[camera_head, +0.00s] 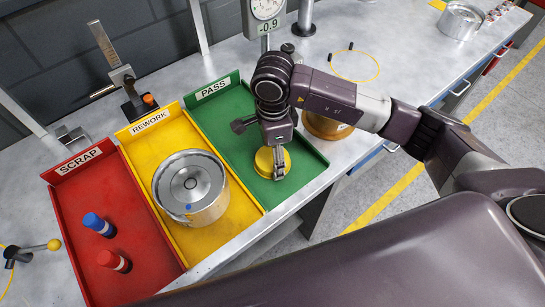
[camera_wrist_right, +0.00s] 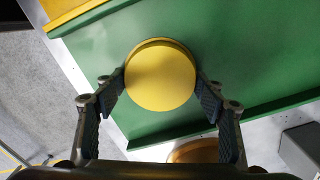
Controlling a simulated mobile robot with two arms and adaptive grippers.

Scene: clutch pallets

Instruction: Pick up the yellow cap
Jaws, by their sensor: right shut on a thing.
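The yellow cap (camera_head: 265,163) is a round disc at the front part of the green PASS tray (camera_head: 295,192). In the right wrist view the yellow cap (camera_wrist_right: 160,76) sits between the two fingers over the green tray floor (camera_wrist_right: 98,50). My right gripper (camera_head: 274,160) is above the green tray with its fingers pointing down. In the right wrist view my right gripper (camera_wrist_right: 160,86) is shut on the cap, with a pad against each side. Whether the cap touches the tray floor is hard to tell. My left gripper is not in view.
A yellow REWORK tray (camera_head: 240,197) holds a metal drum (camera_head: 190,187). The red SCRAP tray (camera_head: 140,200) holds a blue cylinder (camera_head: 98,224) and a red one (camera_head: 113,260). A brass-coloured round part (camera_head: 325,126) stands right of the green tray. A dial gauge (camera_head: 266,10) stands behind.

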